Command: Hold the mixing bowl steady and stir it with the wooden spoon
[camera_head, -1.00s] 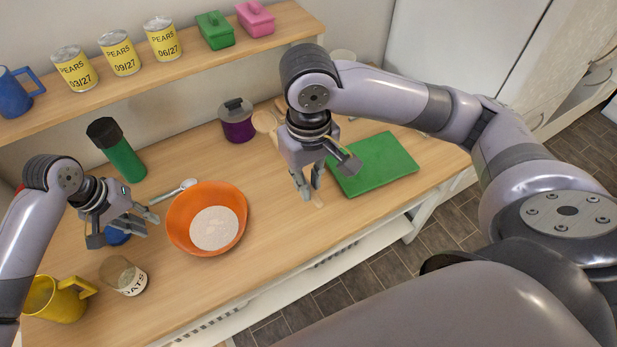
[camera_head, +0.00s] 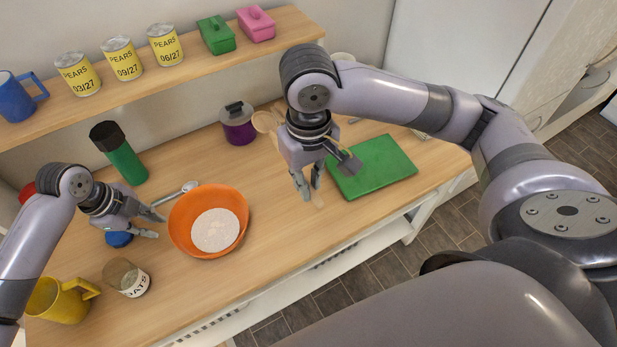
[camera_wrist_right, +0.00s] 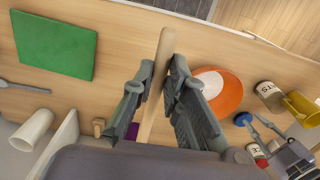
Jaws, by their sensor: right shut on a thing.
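The orange mixing bowl (camera_head: 241,204) stands on the counter with white powder (camera_head: 215,230) in it. It also shows in the right wrist view (camera_wrist_right: 232,97). My left gripper (camera_head: 161,225) is open, its spread fingertips just left of the bowl's rim; I cannot tell whether they touch it. My right gripper (camera_head: 310,190) is shut on the wooden spoon (camera_head: 264,122), to the right of the bowl. The spoon's round end points toward the shelf and its handle end shows below the fingers. The right wrist view shows the handle (camera_wrist_right: 162,55) between the fingers (camera_wrist_right: 160,85).
A green board (camera_head: 375,167) lies right of my right gripper. Around the bowl are a grey spoon (camera_head: 188,187), green bottle (camera_head: 122,155), purple jar (camera_head: 238,125), blue object (camera_head: 118,239), oats can (camera_head: 127,278) and yellow mug (camera_head: 62,302). The counter between bowl and right gripper is clear.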

